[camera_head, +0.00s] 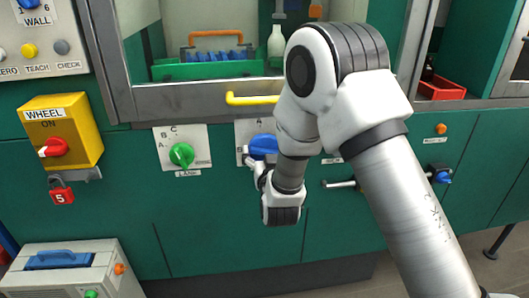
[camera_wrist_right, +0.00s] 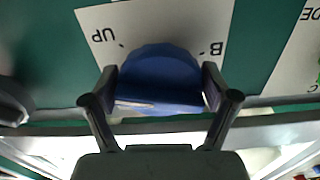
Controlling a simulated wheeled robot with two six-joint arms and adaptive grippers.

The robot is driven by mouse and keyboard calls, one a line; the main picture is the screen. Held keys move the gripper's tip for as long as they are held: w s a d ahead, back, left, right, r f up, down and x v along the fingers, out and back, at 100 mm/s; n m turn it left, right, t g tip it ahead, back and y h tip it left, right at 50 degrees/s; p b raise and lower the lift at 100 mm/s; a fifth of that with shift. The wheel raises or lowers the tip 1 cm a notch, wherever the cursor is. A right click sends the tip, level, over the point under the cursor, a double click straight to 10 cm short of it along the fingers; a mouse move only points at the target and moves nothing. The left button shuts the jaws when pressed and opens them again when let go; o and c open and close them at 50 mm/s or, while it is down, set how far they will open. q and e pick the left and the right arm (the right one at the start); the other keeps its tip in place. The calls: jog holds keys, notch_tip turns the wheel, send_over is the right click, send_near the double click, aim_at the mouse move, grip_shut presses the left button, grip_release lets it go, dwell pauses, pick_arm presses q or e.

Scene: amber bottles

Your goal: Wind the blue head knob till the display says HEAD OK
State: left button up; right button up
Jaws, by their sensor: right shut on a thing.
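The blue knob (camera_head: 263,146) sits on a white plate on the green machine front, partly hidden by my right arm in the head view. My right gripper (camera_head: 252,163) is at the knob. In the right wrist view the blue knob (camera_wrist_right: 158,78) lies between the two fingers of my right gripper (camera_wrist_right: 160,88), which are shut on its sides. I see no display reading in either view. My left gripper is not in view.
A green knob (camera_head: 181,155) on its own plate is to the left. A yellow handle (camera_head: 252,99) is above the blue knob. A yellow switch box (camera_head: 84,128) with a red knob and a red padlock (camera_head: 62,193) are further left. A grey case (camera_head: 72,272) stands low left.

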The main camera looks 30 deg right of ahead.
jog(key=shift+n, duration=0.5)
jog(key=n+p, duration=0.1)
jog(key=n, duration=0.2)
jog(key=shift+d+r+p, duration=0.1)
jog(key=shift+d+p, duration=0.05)
jog(key=shift+p, duration=0.15)
jog(key=shift+s+d+n+p, duration=0.1)
jog(key=shift+n+p, duration=0.65)
jog(key=shift+n, duration=1.65)
jog(key=o, duration=0.9)
jog(key=shift+o, duration=0.2)
jog(key=v, duration=1.2)
